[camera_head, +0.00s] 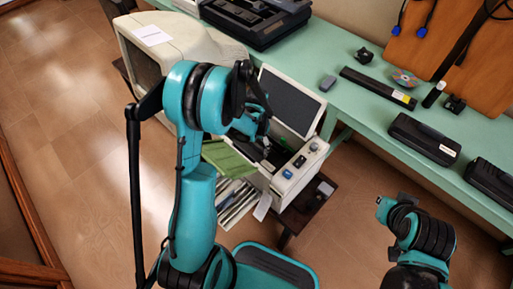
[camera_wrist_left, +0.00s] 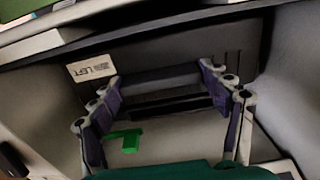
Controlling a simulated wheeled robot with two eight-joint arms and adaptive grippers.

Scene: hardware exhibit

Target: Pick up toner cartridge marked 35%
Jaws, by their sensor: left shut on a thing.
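A black toner cartridge (camera_wrist_left: 150,60) sits inside the open printer (camera_head: 293,179). In the left wrist view it has a pale label (camera_wrist_left: 92,68) that seems to end in "LEFT"; I cannot read its number. My left gripper (camera_wrist_left: 160,79) is shut on the cartridge, its purple-padded fingers at the two ends of the dark raised bar. In the head view my left gripper (camera_head: 252,128) reaches into the printer, and my arm partly hides it. The cartridge is mostly hidden there. My right arm shows at the lower right, but its gripper does not show clearly.
The printer's grey lid (camera_head: 290,103) stands raised behind the opening. A green tab (camera_wrist_left: 125,140) lies inside near the fingers. A beige monitor (camera_head: 170,60) stands at the left. The green table (camera_head: 365,120) holds black cartridges (camera_head: 424,140) at the right.

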